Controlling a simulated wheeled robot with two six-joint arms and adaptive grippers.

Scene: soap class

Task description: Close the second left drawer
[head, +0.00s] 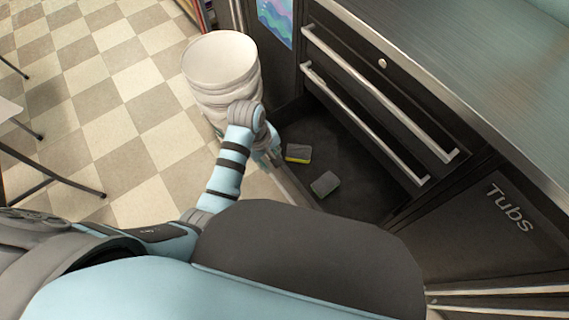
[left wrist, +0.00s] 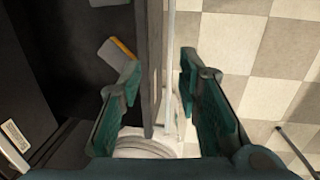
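A dark drawer (head: 339,150) stands open low in the dark cabinet, beneath two shut fronts with long silver handles. Its front panel (left wrist: 153,60) and pale handle bar (left wrist: 170,65) show edge-on in the left wrist view. My left gripper (head: 273,152) is at the far end of that front. In the left wrist view my left gripper (left wrist: 160,78) has its teal fingers apart, one on each side of the front and handle. Whether either finger touches is unclear. My right gripper is not in view.
In the drawer lie a yellow-grey sponge (head: 298,153) and a grey block (head: 325,184). A white ribbed bin (head: 222,75) stands just beyond my left gripper. A "Tubs" front (head: 480,225) is at right. Checkered floor (head: 105,110) is open at left, with thin furniture legs.

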